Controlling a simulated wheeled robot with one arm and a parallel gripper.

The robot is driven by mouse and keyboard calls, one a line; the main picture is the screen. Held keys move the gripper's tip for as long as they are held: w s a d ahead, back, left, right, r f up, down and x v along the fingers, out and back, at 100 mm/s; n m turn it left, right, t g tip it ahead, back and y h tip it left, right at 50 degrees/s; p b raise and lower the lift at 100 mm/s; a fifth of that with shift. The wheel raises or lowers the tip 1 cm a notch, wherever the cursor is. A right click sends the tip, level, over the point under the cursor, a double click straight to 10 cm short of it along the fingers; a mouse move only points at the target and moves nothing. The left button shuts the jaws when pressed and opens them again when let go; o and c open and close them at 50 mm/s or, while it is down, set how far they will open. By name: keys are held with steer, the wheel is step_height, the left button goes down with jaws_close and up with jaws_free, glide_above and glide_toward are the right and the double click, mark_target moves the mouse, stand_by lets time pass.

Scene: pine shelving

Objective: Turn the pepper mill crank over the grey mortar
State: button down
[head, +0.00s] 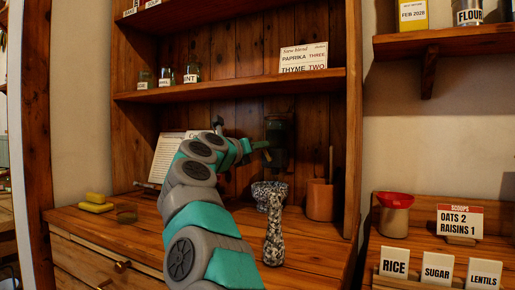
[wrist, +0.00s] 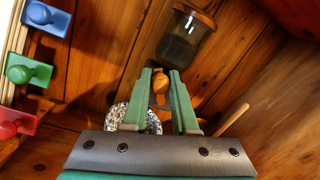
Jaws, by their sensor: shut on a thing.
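The pepper mill (head: 280,138) is a dark glass jar fixed at the back of the pine unit, partly behind my gripper (head: 262,147). In the wrist view the mill's glass body (wrist: 184,40) shows at the top, beyond the fingertips. My gripper (wrist: 161,74) is shut on the orange wooden crank knob (wrist: 160,88), which sits between its green fingers. The grey speckled mortar (head: 268,188) stands on the counter below the mill. It also shows in the wrist view (wrist: 117,116), partly hidden by the left finger. Its inside cannot be made out.
A speckled pestle-like piece (head: 274,232) stands upright in front of the mortar. A terracotta pot (head: 320,200) with a stick stands to the right. Blue (wrist: 47,18), green (wrist: 28,71) and red (wrist: 14,122) knobs line the left. A shelf (head: 230,87) runs above my arm.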

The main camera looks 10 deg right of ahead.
steer(key=c, duration=0.7)
jaws_free()
steer(key=shift+s+a, duration=0.1)
steer(key=b+v, duration=0.3)
steer(key=v, duration=0.4)
steer(key=shift+s, duration=0.2)
steer(key=shift+a, duration=0.15)
